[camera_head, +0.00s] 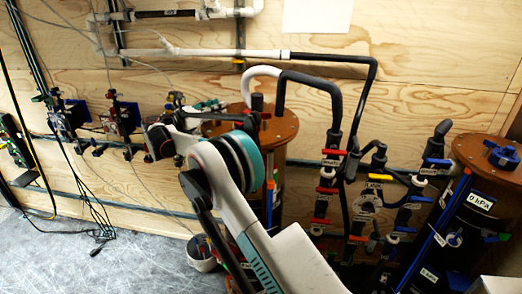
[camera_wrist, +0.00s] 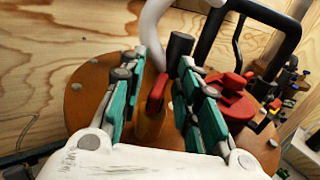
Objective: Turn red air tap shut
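In the wrist view a red lever tap (camera_wrist: 157,92) on a yellowish body stands on top of a brown round filter lid (camera_wrist: 88,85). My gripper (camera_wrist: 163,64) is open, with its teal fingers on either side of the red lever. A gap shows between the lever and each finger. The lever's lower part is partly hidden by my gripper's body. In the head view my gripper (camera_head: 208,110) is over the left side of the brown filter lid (camera_head: 284,130). The tap cannot be made out clearly there.
A larger red knob (camera_wrist: 232,98) sits on the same lid, right of my fingers. White and black hoses (camera_head: 310,82) rise behind. Pipes with red and blue valve handles (camera_head: 328,172) stand at right, beside a second filter (camera_head: 490,155). A plywood wall (camera_head: 400,30) is behind.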

